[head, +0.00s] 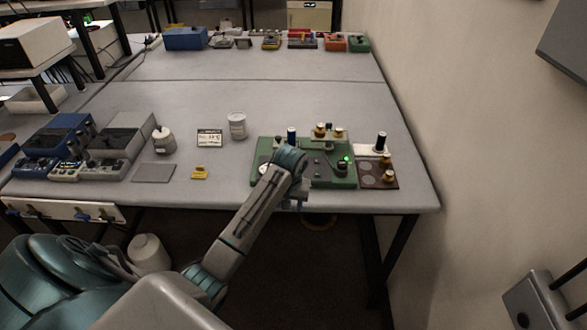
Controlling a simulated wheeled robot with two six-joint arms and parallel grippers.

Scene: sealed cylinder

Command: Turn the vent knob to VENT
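A green panel (262,146) sits near the table's front right. It carries a blue-topped post (291,134), brass-coloured fittings (320,130), a black knob (342,168) and a lit green lamp (348,159). A round white gauge (262,169) shows at its left edge. No label is readable, so I cannot tell which part is the vent knob or where it points. My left arm reaches in from the lower left, and its wrist covers the panel's front middle. My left gripper (297,194) is at the panel's front edge; its fingers are too small and covered to judge. My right gripper is out of view.
Right of the panel are a brown plate (370,181) with brass pieces and a black-capped cylinder (381,142). A white jar (237,126), a small display (209,137), a bottle (164,140) and a yellow item (200,173) stand left. A wall bounds the right. The table's middle is clear.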

